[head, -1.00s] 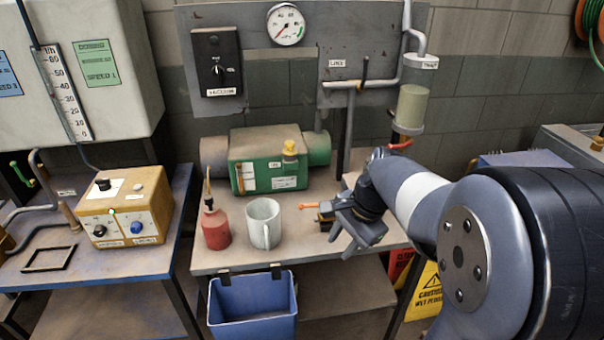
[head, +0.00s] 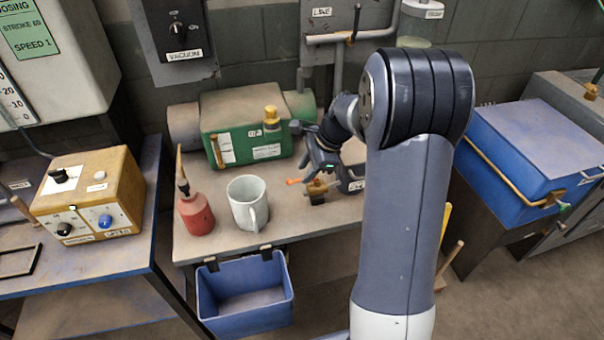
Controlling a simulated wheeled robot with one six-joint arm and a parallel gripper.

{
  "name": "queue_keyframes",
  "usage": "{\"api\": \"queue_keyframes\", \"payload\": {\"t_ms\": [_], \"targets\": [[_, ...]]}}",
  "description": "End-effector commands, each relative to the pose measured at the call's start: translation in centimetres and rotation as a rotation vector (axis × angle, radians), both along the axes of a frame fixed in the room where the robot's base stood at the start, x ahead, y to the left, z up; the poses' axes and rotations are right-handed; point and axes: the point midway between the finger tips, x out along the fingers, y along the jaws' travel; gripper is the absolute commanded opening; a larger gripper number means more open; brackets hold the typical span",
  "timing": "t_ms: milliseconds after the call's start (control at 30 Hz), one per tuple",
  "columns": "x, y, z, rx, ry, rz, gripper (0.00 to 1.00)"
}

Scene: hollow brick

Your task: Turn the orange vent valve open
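A small valve with an orange lever (head: 293,181) and a brass body (head: 317,188) stands on the bench, right of the white mug. The lever points left, toward the mug. My gripper (head: 322,172) is just above and behind the valve body, with its fingers pointing down. I cannot tell whether it touches the valve, or whether its fingers are apart. My arm hides part of the bench to the right of the valve.
A white mug (head: 248,203) and a red oil can (head: 196,214) stand left of the valve. A green pump unit (head: 243,127) is behind. A blue bin (head: 245,292) hangs at the bench front. A blue chest (head: 530,150) stands at right.

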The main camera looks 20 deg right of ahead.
Motion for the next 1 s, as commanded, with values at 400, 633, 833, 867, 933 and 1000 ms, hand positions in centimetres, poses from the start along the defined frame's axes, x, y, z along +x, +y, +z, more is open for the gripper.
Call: {"api": "queue_keyframes", "payload": {"t_ms": [400,633,833,867,933,1000], "targets": [[0.5,1.2,-2.8,0.000,0.000,0.000,0.32],[0.5,1.1,-2.7,0.000,0.000,0.001,0.27],[0.5,1.1,-2.7,-0.001,0.000,0.001,0.10],[0.5,1.1,-2.7,-0.001,0.000,0.001,0.08],[0.5,1.1,-2.7,-0.001,0.000,0.001,0.02],[0.5,1.1,-2.7,-0.001,0.000,0.001,0.00]]}}
